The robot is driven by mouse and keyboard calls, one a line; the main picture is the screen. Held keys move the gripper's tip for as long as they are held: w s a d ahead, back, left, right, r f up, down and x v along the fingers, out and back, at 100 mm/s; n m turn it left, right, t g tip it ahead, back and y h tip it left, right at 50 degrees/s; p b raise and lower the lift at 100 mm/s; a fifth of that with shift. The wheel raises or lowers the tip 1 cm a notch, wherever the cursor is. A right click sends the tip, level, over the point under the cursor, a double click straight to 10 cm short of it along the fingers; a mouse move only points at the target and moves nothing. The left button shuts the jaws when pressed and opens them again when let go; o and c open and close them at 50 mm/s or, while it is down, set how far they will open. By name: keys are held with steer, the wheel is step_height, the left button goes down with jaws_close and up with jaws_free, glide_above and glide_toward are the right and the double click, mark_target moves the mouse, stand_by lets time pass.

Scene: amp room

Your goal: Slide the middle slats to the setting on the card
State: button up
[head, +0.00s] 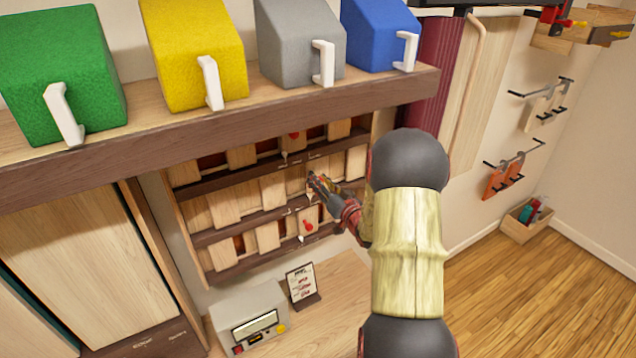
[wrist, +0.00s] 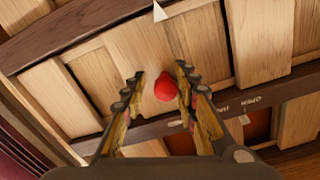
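A wooden panel holds three rows of pale slats between dark rails (head: 240,226). In the head view the middle slats (head: 273,190) stand side by side, with no dark gap visible among them. My gripper (head: 317,186) is at the right part of this middle row and hides what is behind it. In the wrist view a red knob (wrist: 163,88) on a slat lies between the two fingertips of my gripper (wrist: 156,87). The fingers are apart, the right one close to the knob; contact is unclear. The card (head: 301,283) stands below the panel; its writing is too small to read.
Red knobs also show on the top row (head: 294,135) and bottom row (head: 308,226), where dark gaps show. A rail carries the word OPEN (wrist: 256,101). A grey box with a display (head: 250,318) stands beside the card. A thick shelf (head: 240,125) with coloured bins overhangs the panel.

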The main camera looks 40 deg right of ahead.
steer(key=shift+o, duration=0.9)
steer(key=v, duration=1.2)
